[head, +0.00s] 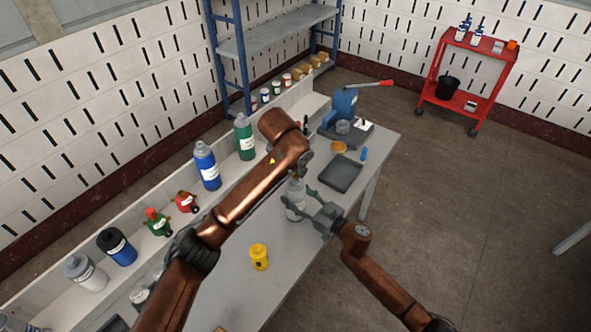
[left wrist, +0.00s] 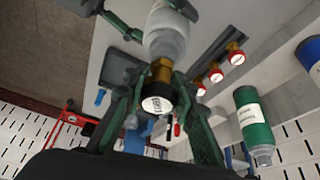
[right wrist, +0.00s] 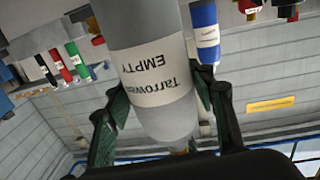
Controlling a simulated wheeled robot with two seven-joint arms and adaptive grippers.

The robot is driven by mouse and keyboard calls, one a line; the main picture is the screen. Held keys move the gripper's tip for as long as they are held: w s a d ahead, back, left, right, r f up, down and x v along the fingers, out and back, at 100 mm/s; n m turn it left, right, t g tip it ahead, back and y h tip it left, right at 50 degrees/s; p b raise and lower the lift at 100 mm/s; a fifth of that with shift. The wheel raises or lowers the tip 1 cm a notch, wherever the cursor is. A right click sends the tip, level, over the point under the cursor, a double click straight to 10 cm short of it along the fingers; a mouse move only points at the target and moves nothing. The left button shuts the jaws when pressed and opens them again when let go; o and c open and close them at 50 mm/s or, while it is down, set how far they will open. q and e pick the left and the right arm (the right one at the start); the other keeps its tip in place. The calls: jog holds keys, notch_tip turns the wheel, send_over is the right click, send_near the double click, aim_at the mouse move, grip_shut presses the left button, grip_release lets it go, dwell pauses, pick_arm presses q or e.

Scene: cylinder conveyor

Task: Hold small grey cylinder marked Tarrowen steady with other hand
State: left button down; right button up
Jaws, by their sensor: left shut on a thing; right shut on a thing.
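The small grey cylinder (head: 294,201) stands over the table in the head view, partly hidden by my left arm. In the right wrist view its label reads "Tarrowen EMPTY" (right wrist: 155,75). My right gripper (right wrist: 165,115) is shut around the cylinder body, one finger on each side. In the left wrist view the cylinder (left wrist: 166,35) has a brass fitting (left wrist: 162,70) with a black-rimmed, white-labelled round end (left wrist: 157,104). My left gripper (left wrist: 165,110) is shut on this fitting. In the head view my left gripper is mostly hidden behind my forearm.
A yellow cylinder (head: 259,257) stands on the table (head: 225,290). A dark tray (head: 342,174) and a blue device with a red handle (head: 344,103) lie farther along. Blue (head: 207,166) and green (head: 244,138) bottles stand along the back shelf. The table's right edge is clear.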

pick_arm(q)
jog(key=n+y, duration=0.2)
jog(key=n, duration=0.3)
jog(key=shift+n, duration=0.5)
jog(key=n+y, duration=0.1)
jog(key=n, duration=0.2)
jog(key=shift+a+r+n+y, duration=0.1)
jog(key=shift+a+n+y, duration=0.05)
jog(key=shift+n+y, duration=0.65)
jog(key=shift+n, duration=0.7)
